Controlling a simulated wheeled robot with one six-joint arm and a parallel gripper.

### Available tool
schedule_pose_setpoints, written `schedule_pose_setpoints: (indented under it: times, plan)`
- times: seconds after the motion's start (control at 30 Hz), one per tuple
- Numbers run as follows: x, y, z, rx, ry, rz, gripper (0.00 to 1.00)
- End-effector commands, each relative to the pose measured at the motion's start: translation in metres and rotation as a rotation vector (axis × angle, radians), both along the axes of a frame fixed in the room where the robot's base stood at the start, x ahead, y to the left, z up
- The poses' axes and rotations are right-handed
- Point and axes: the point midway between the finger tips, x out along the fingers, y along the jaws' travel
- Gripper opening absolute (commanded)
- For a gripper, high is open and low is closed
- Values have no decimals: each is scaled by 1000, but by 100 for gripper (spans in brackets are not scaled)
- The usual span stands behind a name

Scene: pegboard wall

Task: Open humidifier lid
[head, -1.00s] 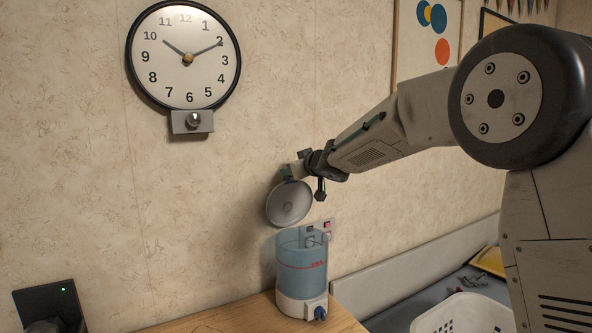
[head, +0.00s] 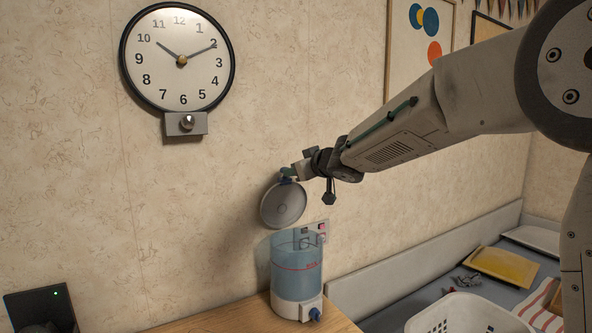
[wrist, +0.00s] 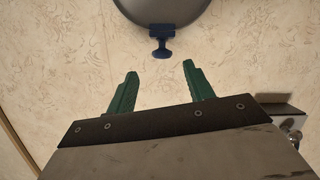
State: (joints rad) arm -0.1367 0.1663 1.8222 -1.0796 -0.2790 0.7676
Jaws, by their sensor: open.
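The humidifier (head: 297,275) stands on the wooden table, with a clear bluish tank, a red line and a white base. Its round grey lid (head: 284,206) is swung up, close to upright, above the tank, whose top is uncovered. My gripper (head: 288,172) is at the lid's upper edge in the head view. In the wrist view my gripper (wrist: 160,68) is open, with two green fingers apart and nothing between them. The lid's blue knob (wrist: 162,42) is just beyond the fingertips, roughly centred between them. The lid (wrist: 175,10) is cut off by the top edge there.
A clock (head: 179,58) hangs on the wall at left with a grey knobbed box (head: 186,123) below it. A dark box (head: 40,308) is at lower left. At lower right are a white basket (head: 465,315) and a yellow pad (head: 503,266) on a grey surface.

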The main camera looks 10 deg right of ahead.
Motion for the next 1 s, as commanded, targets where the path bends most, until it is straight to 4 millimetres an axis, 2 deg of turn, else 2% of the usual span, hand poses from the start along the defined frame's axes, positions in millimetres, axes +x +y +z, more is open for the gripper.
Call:
schedule_pose_setpoints:
  times: [0.13, 0.17, 0.27, 0.33, 0.37, 0.47, 0.53, 0.6, 0.73, 0.83, 1.0]
  plan:
    - [0, 0, 0, 0, 0, 0, 52]
    - [0, 0, 0, 0, 0, 0, 50]
    - [-1, -8, 0, 0, 1, -11, 22]
    - [-9, -14, -15, 40, 33, -24, 2]
    - [-15, -15, -23, 92, 54, -30, 0]
    - [-39, -16, -47, 414, 150, -66, 0]
    - [-55, -17, -58, 690, 217, -98, 0]
    - [-70, -21, -64, 966, 275, -128, 0]
    - [-90, -32, -66, 1412, 349, -154, 0]
    - [-97, -38, -61, 1638, 382, -144, 0]
    - [-97, -38, -51, 1778, 413, -113, 0]
